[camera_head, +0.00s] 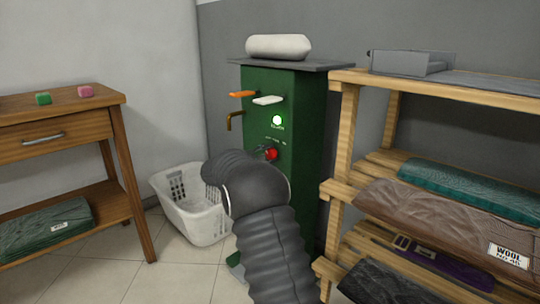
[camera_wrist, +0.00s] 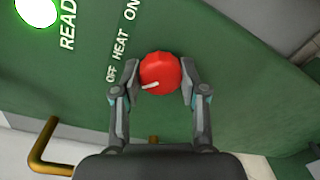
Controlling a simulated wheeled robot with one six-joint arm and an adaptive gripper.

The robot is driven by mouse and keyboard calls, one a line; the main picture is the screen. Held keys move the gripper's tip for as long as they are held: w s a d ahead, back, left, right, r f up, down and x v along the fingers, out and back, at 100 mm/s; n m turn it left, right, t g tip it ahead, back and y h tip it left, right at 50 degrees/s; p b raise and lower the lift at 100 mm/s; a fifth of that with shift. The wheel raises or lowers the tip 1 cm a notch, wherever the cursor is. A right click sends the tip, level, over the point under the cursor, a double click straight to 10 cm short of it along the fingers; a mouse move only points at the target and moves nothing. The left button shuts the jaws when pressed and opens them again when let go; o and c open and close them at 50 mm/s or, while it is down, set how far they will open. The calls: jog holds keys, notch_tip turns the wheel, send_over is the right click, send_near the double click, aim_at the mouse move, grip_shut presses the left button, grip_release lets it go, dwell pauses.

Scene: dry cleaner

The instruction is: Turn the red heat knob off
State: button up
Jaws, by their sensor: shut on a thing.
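The red heat knob (camera_wrist: 160,72) is on the front of the green machine (camera_wrist: 230,75). In the wrist view my gripper (camera_wrist: 159,76) has one finger on each side of the knob and is shut on it. A short white mark on the knob lies toward its lower left, on the OFF side. The slanted lettering beside it reads OFF, HEAT, ON from bottom to top. In the head view the knob (camera_head: 271,154) shows just past my dark arm, which hides the gripper.
A lit ready lamp (camera_head: 277,120) is above the knob. Orange (camera_head: 242,94) and white (camera_head: 268,100) handles and a brass pipe (camera_head: 234,118) stick out nearby. A white basket (camera_head: 190,207) stands left, and a wooden shelf (camera_head: 338,170) with folded textiles stands close on the right.

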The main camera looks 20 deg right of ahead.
jog(key=o, duration=0.9)
jog(key=shift+a+f, duration=0.15)
jog(key=shift+c, duration=0.2)
jog(key=shift+o, duration=1.4)
jog(key=shift+w+a, duration=0.1)
jog(key=shift+a, duration=0.05)
jog(key=shift+d, duration=0.25)
jog(key=v, duration=1.2)
